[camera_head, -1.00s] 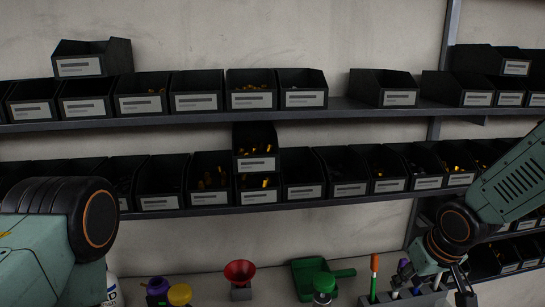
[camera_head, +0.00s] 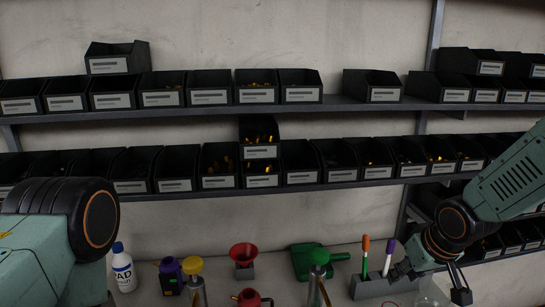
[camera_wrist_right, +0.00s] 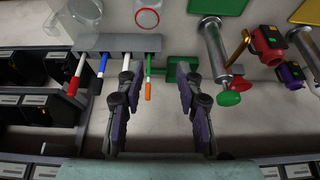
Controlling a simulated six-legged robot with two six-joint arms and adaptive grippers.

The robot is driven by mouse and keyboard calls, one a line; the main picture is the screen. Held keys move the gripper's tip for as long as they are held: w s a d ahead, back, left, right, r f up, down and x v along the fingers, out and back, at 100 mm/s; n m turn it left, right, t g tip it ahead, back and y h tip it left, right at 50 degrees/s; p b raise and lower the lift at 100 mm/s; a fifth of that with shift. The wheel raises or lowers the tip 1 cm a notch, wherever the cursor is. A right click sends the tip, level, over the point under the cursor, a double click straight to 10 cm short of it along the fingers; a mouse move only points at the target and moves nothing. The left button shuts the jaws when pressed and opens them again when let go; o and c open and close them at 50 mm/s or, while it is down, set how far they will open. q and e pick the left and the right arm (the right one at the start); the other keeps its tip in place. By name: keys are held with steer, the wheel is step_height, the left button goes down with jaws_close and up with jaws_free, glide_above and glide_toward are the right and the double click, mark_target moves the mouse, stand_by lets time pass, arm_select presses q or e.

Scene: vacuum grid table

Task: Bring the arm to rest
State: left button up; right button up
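My right arm comes in from the right in the head view, its dark gripper (camera_head: 458,284) hanging beside the pen holder (camera_head: 382,287). In the right wrist view the two fingers of this gripper (camera_wrist_right: 157,95) are spread apart with nothing clasped between them. A green pen with an orange end (camera_wrist_right: 149,80) shows beyond the left finger, in the grey holder (camera_wrist_right: 110,42). My left arm fills the lower left of the head view; its gripper is out of the picture.
Shelves of black bins (camera_head: 209,87) line the wall behind.

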steer(key=s+a+f+m+b, duration=0.1)
steer(key=s+a+f+b, duration=0.15)
steer(key=s+f, duration=0.4)
steer(key=s+a+f+m+b, duration=0.1)
steer(key=s+a+f+b, duration=0.2)
steer(key=f, duration=0.7)
steer(key=s+f+g+b, duration=0.2)
steer(key=s+f, duration=0.6)
steer(key=s, duration=0.4)
steer(key=s+f+g+b, duration=0.2)
steer(key=s+f, duration=0.6)
steer(key=s, duration=0.3)
steer(key=shift+s+d+f+g+h, duration=0.2)
steer(key=shift+s+d+g+h, duration=0.2)
